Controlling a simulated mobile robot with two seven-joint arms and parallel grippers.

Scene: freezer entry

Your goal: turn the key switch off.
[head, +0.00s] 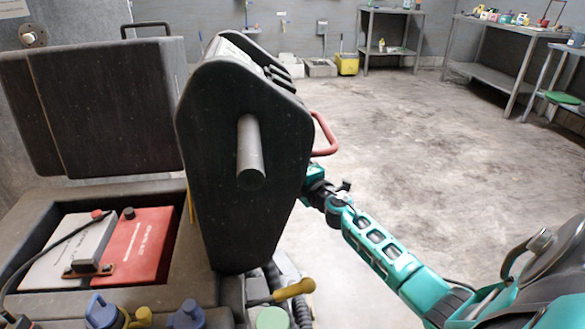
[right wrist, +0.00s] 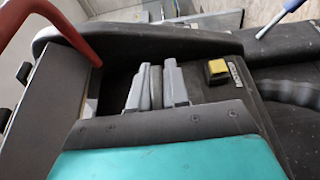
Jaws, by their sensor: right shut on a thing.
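My right gripper (right wrist: 155,85) shows in the right wrist view with its two grey fingers close together at the console of a dark machine. It is shut on a thin grey piece between the fingers, which appears to be the key of the key switch. The fingers hide most of it, and I cannot make out the switch's position. In the head view my right arm reaches from the lower right to behind the black console (head: 240,125), which hides the fingertips. My left gripper is not in view.
A yellow button (right wrist: 217,67) sits right of the fingers. A red handle (right wrist: 48,28) is close at left; it also shows in the head view (head: 324,135). The open bay holds a red battery (head: 140,245). Shelves (head: 392,50) stand far back; the floor (head: 430,130) is clear.

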